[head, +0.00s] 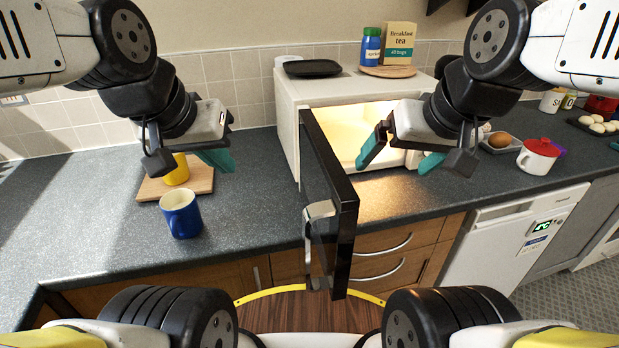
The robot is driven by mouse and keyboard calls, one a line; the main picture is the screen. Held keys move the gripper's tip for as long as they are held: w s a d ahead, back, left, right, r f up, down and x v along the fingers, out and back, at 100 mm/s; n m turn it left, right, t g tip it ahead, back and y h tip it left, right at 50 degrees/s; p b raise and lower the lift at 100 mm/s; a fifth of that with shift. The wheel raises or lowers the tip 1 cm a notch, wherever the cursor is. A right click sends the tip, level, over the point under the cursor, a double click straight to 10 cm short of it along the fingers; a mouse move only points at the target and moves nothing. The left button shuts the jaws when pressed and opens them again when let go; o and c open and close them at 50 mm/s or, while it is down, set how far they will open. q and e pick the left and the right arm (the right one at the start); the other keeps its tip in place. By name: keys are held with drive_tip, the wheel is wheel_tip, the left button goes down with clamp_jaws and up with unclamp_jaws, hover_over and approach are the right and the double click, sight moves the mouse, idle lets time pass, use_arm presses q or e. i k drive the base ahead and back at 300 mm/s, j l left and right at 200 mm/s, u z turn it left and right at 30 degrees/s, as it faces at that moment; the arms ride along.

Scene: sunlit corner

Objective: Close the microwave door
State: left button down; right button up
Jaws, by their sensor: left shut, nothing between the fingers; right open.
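The white microwave (287,110) stands on the counter with its lit inside showing. Its black door (331,200) stands wide open, swung out toward me from the left side of the opening, with a silver handle (319,211) near its free edge. My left gripper (222,160) is shut and empty, above the counter to the left of the door, apart from it. My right gripper (400,158) is open and empty, in front of the microwave opening, to the right of the door. It hides part of the opening and the microwave's right side.
A blue mug (181,214) stands on the left counter, near a yellow mug (176,170) on a wooden board (203,178). A red-lidded white pot (537,158) stands right.

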sight(308, 194)
drive_tip(key=k, duration=0.35)
drive_tip(key=k+j+u, duration=0.45)
drive_tip(key=k, duration=0.15)
